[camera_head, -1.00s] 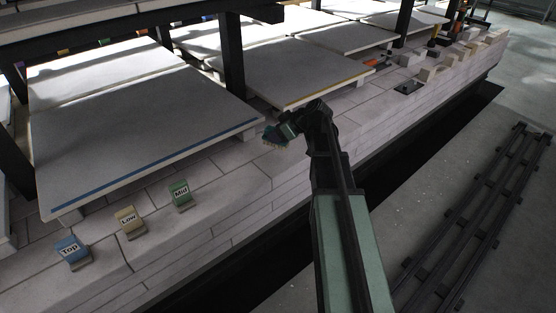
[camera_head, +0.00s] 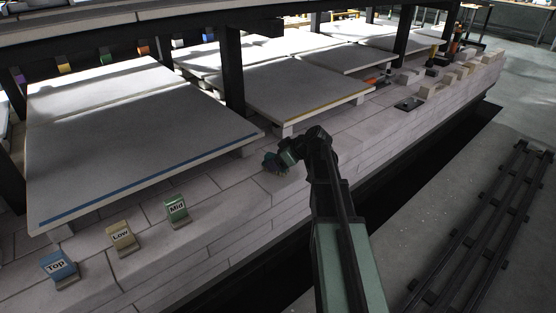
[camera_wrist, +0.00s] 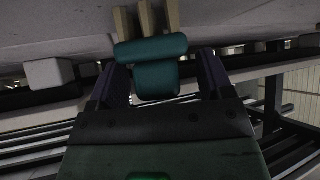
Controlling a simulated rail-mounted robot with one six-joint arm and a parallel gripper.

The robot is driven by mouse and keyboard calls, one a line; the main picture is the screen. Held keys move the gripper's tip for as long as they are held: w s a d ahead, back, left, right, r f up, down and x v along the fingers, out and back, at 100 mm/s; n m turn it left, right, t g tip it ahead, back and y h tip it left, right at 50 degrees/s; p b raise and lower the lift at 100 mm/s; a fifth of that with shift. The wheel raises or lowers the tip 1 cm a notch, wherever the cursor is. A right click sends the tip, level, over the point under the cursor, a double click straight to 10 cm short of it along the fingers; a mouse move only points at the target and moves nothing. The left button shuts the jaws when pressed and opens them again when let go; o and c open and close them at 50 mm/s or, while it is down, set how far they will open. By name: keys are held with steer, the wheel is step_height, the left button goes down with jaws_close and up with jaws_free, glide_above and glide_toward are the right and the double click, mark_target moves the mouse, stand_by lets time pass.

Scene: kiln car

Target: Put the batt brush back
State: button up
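My gripper (camera_wrist: 160,85) shows in the wrist view as two dark purple fingers on either side of a teal piece, which I take to be the batt brush (camera_wrist: 155,62). Several tan strips, probably its bristles, stick up past the teal block. In the head view my gripper (camera_head: 281,158) is over the pale brick deck by the front corner of the blue-edged batt, with the small teal brush (camera_head: 269,161) at its tip. I cannot tell whether the brush touches the deck. A dark flat plate (camera_head: 409,104) lies on the deck farther right; its use is unclear.
Tags Top (camera_head: 58,267), Low (camera_head: 122,235) and Mid (camera_head: 176,209) stand on the deck at left. A blue-edged batt (camera_head: 130,150) and a yellow-edged batt (camera_head: 310,90) lie behind, with a dark post (camera_head: 233,70) between. Loose pale blocks (camera_head: 430,85) stand at right.

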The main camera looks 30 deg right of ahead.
steer(key=shift+s+r+p, duration=0.1)
steer(key=shift+r+p, duration=0.3)
steer(key=p+v, duration=0.8)
steer(key=v, duration=0.3)
steer(key=s+a+f+m+g+h, duration=0.2)
steer(key=s+a, duration=0.5)
steer(key=a, duration=0.5)
steer(key=s+a+f+m+g+h, duration=0.3)
steer(key=s+a+m+g, duration=0.2)
steer(key=s+a, duration=0.3)
steer(key=a+g, duration=0.1)
steer(key=a, duration=0.3)
steer(key=shift+a+f+h+b, duration=0.25)
steer(key=shift+f+h+b, duration=0.05)
steer(key=shift+f, duration=0.05)
